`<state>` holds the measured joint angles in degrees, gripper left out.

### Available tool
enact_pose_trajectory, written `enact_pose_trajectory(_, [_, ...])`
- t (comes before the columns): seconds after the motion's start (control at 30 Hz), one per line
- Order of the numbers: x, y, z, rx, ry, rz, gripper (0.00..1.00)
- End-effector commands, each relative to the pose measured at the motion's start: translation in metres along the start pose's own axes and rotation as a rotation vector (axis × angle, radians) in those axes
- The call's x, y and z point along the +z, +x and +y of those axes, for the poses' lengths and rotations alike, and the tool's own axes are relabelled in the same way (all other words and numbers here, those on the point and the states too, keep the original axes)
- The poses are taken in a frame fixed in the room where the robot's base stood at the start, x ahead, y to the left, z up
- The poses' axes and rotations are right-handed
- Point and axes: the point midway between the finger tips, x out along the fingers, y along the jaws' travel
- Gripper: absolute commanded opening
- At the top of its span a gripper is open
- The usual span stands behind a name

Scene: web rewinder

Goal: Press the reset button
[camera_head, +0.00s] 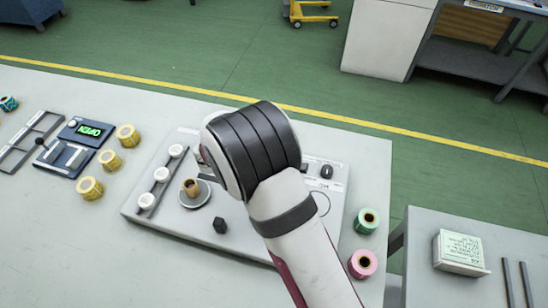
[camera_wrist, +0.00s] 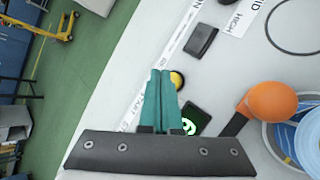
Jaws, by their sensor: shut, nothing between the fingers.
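My gripper (camera_wrist: 160,73) shows in the wrist view with its two teal fingers together and empty. A round yellow button (camera_wrist: 178,80) shows just right of the fingertips, partly hidden behind them. I cannot tell whether they touch. A green-lit square with a dark surround (camera_wrist: 195,118) sits below it, partly behind the fingers. No label that I can read says reset. In the head view my arm covers the middle of the grey machine panel (camera_head: 165,220) and hides the gripper and these controls.
An orange ball knob (camera_wrist: 270,102) on a dark lever stands right of the fingers, beside a blue roll (camera_wrist: 308,140). A black switch (camera_wrist: 201,40) lies beyond. Green (camera_head: 367,221) and pink (camera_head: 362,264) rolls stand right of the panel. Several yellow rolls (camera_head: 110,160) stand left.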

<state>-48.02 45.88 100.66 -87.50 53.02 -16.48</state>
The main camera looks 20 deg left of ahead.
Motion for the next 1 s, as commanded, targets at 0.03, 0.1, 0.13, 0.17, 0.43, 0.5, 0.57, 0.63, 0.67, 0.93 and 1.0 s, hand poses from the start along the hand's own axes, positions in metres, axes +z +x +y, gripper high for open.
enact_pose_trajectory(0.03, [0.0,0.0,0.0,0.0,0.0,0.0,0.0])
enact_pose_trajectory(0.1, [0.0,0.0,0.0,0.0,0.0,0.0,0.0])
enact_pose_trajectory(0.13, [0.0,0.0,0.0,0.0,0.0,0.0,0.0])
enact_pose_trajectory(0.17, [0.0,0.0,0.0,0.0,0.0,0.0,0.0])
enact_pose_trajectory(0.43, [-0.0013,0.0018,-0.0014,0.0,0.0,0.0,0.0])
enact_pose_trajectory(0.5, [-0.0027,0.0037,-0.0029,0.0,-0.001,0.0,0.0])
enact_pose_trajectory(0.57, [-0.0039,0.0053,-0.004,0.0,-0.002,0.0,0.0])
enact_pose_trajectory(0.63, [-0.0045,0.006,-0.0045,0.0,-0.001,0.0,0.0])
enact_pose_trajectory(0.67, [-0.0045,0.006,-0.0044,0.0,-0.001,0.0,0.0])
enact_pose_trajectory(0.93, [-0.0046,0.0061,-0.0045,0.0,0.0,0.0,0.0])
enact_pose_trajectory(1.0, [-0.0048,0.0065,-0.0048,0.0,0.0,0.0,0.0])
